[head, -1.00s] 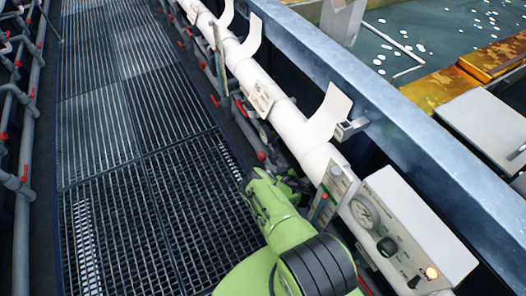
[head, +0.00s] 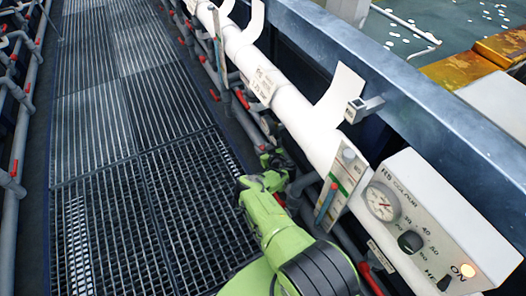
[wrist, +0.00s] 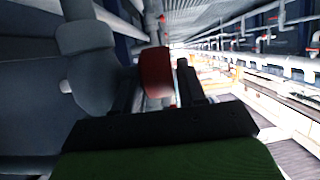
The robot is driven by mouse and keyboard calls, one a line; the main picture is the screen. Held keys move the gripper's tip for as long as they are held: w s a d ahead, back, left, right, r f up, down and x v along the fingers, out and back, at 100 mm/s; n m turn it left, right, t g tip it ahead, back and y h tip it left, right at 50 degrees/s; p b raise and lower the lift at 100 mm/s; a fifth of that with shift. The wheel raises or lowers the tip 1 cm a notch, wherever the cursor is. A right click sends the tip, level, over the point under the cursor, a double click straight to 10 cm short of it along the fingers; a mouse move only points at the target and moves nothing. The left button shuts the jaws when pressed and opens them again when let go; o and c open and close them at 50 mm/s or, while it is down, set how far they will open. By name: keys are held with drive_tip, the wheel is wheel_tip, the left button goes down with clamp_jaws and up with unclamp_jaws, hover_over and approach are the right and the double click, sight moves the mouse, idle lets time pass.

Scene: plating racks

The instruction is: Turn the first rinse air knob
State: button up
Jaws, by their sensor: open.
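In the wrist view, a dark red rounded knob or handle (wrist: 156,72) stands between and just beyond the two black fingers of my gripper (wrist: 158,88). The fingers are apart, and I cannot tell whether either one touches it. In the head view, my gripper (head: 278,160) is low beside the white pipe, over the grating's right edge, partly hidden by my green arm. No label marks which handle is the first rinse air knob. A white control box (head: 463,218) at right carries a gauge (head: 381,202) and a black dial (head: 411,241).
The white pipe (head: 312,143) runs alongside a blue steel beam (head: 420,100), with a tank of liquid (head: 402,38) behind it. Grey pipes with red handles line the left (head: 17,170). The grated walkway (head: 135,150) is clear.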

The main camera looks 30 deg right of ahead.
drive_tip(key=c, duration=0.7)
drive_tip(key=shift+s+f+t, duration=0.1)
drive_tip(key=shift+s+t, duration=0.05)
drive_tip(key=shift+t, duration=0.45)
drive_tip(key=shift+s+f+t, duration=0.1)
drive_tip(key=shift+s+t, duration=0.05)
drive_tip(key=shift+t, duration=0.45)
drive_tip(key=shift+r+t, duration=0.1)
drive_tip(key=shift+t, duration=0.3)
drive_tip(key=o, duration=0.7)
drive_tip(key=shift+r, duration=0.1)
drive_tip(key=s+r+p, duration=0.1)
drive_tip(key=s+p, duration=0.3)
drive_tip(key=s, duration=0.7)
drive_tip(key=shift+s+a+r, duration=0.15)
drive_tip(key=shift+s+a, duration=0.25)
